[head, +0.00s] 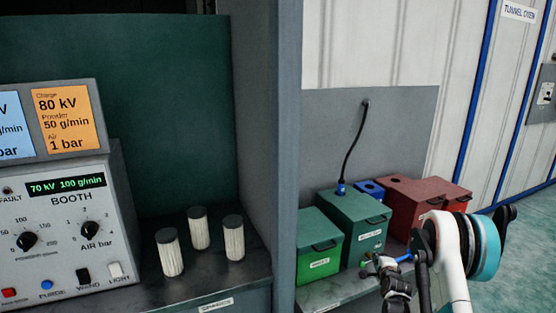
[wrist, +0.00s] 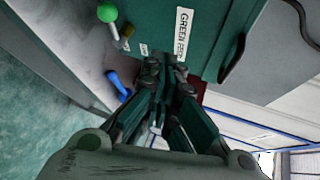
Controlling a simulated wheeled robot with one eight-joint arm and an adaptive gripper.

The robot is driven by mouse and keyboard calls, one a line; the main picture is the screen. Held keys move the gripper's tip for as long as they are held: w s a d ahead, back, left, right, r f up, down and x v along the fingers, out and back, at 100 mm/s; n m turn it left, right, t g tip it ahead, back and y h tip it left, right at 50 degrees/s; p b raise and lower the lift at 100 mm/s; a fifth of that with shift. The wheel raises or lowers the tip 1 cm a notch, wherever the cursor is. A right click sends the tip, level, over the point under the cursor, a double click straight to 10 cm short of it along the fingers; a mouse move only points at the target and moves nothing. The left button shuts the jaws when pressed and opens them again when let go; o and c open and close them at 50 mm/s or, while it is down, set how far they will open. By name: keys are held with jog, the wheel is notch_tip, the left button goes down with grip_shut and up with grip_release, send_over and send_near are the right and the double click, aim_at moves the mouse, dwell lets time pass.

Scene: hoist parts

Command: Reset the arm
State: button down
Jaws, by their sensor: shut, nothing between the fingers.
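My arm's white and teal links stand at the right of the head view. My gripper (head: 394,272) is dark and hangs in front of the boxes. In the wrist view my gripper (wrist: 168,78) has its fingers together with nothing between them. Its tips point toward a dark green box (wrist: 215,45) with a white label; whether they touch it I cannot tell. The same dark green box (head: 351,212) stands on a shelf in the head view, with a black hose at its lid.
A bright green box (head: 318,255), a blue box (head: 370,189) and red boxes (head: 408,200) stand beside it. A green ball knob (wrist: 107,13) and blue handle (wrist: 118,84) are close to the fingers. A control panel (head: 70,225) and three white filters (head: 199,229) are left.

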jog(key=s+a+r+n+g+y, duration=0.1)
jog(key=s+a+r+n, duration=0.15)
jog(key=r, duration=0.45)
jog(key=s+a+r+n, duration=0.2)
jog(key=s+a+r, duration=0.15)
jog(key=r, duration=0.35)
jog(key=s+a+r+n+g+y, duration=0.1)
jog(key=s+a+r+n, duration=0.15)
jog(key=r, duration=0.45)
jog(key=s+a+r+n+g, duration=0.1)
jog(key=s+a+r+n, duration=0.3)
jog(key=s, duration=0.3)
jog(key=s+a+r+n+g, duration=0.1)
jog(key=s+a+r+n, duration=0.15)
jog(key=s+r, duration=0.3)
jog(key=s+a+f+n+g, duration=0.1)
jog(key=s+a+n, duration=0.1)
jog(key=s, duration=1.2)
jog(key=s+a+f+n+g, duration=0.1)
jog(key=s+n, duration=0.4)
jog(key=s, duration=0.9)
jog(key=shift+a+g, duration=0.5)
jog(key=shift+a, duration=0.7)
